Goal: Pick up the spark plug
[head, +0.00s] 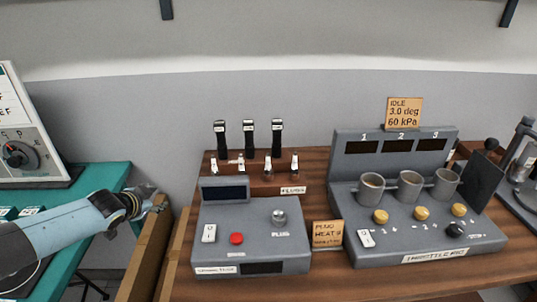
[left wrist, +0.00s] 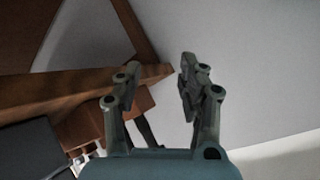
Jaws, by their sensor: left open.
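Several small white-and-metal spark plugs (head: 241,164) stand upright in a row on a brown wooden rack with a label that seems to read "PLUGS" (head: 292,190). My left gripper (head: 157,201) is to the left of the rack, lower in the picture and apart from the plugs. In the left wrist view its two fingers (left wrist: 157,78) are spread with nothing between them. No spark plug can be made out for certain in the wrist view. My right gripper is not in view.
Three black coils (head: 249,138) stand behind the plugs. A grey tester box (head: 255,249) with a red button sits in front of the rack. A grey throttle rig (head: 415,242) with three cups is on the right. A teal bench (head: 107,180) lies left, wooden boards (head: 148,250) between.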

